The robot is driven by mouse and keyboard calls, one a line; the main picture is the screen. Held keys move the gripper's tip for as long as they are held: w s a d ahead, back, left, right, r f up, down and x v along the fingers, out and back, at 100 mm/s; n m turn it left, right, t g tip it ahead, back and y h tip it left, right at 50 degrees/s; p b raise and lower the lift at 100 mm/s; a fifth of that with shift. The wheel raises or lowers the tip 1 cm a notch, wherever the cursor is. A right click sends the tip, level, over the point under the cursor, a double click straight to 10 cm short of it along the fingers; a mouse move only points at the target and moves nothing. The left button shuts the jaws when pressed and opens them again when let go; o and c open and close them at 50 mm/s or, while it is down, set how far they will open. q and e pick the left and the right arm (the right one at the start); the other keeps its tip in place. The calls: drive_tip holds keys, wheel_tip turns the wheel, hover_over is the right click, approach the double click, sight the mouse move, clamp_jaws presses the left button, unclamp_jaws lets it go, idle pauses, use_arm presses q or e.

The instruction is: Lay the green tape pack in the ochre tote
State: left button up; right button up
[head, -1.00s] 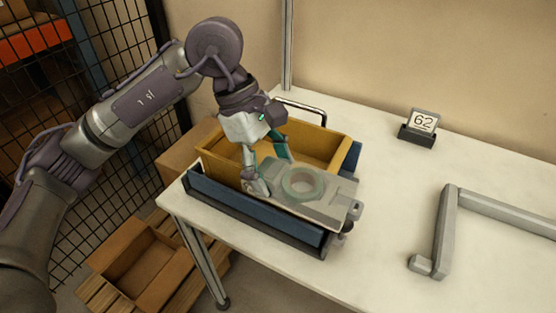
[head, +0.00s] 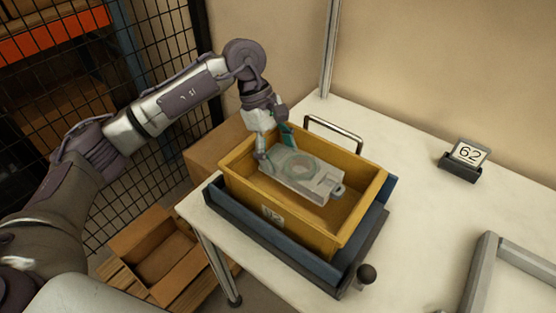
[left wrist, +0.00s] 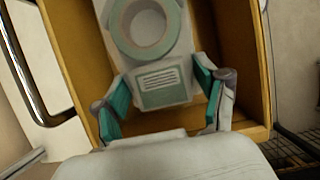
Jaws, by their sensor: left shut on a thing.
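The green tape pack (head: 318,183) is a flat grey case with a pale green ring on top and a green label panel at one end (left wrist: 166,88). My left gripper (head: 275,146) is shut on that panel end, with a finger on each side in the left wrist view (left wrist: 163,86). The pack lies roughly flat within the opening of the ochre tote (head: 292,231), toward its left and far part. I cannot tell whether it touches the tote's floor. The tote's right part shows bare floor. My right gripper is not in view.
The tote sits in a blue tray (head: 262,234) on a white table (head: 420,215). A metal handle (head: 336,128) stands behind, and a dark knob (head: 366,273) in front. A "62" sign (head: 468,154) and a grey frame (head: 487,262) are at right. Cardboard boxes (head: 150,255) are below left.

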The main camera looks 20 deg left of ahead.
use_arm(q)
drive_tip(key=shift+w+a+f, duration=0.2)
drive_tip(key=shift+a+f, duration=0.05)
drive_tip(key=shift+f, duration=0.1)
wheel_tip(320, 180, down, 3)
drive_tip(key=shift+f+p, duration=0.1)
drive_tip(key=shift+p, duration=0.65)
drive_tip(key=shift+f, duration=0.35)
drive_tip(key=shift+f+b, duration=0.5)
drive_tip(key=shift+b, duration=0.35)
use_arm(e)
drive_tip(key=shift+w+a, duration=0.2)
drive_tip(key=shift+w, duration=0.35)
use_arm(q)
drive_tip(key=o, duration=1.3)
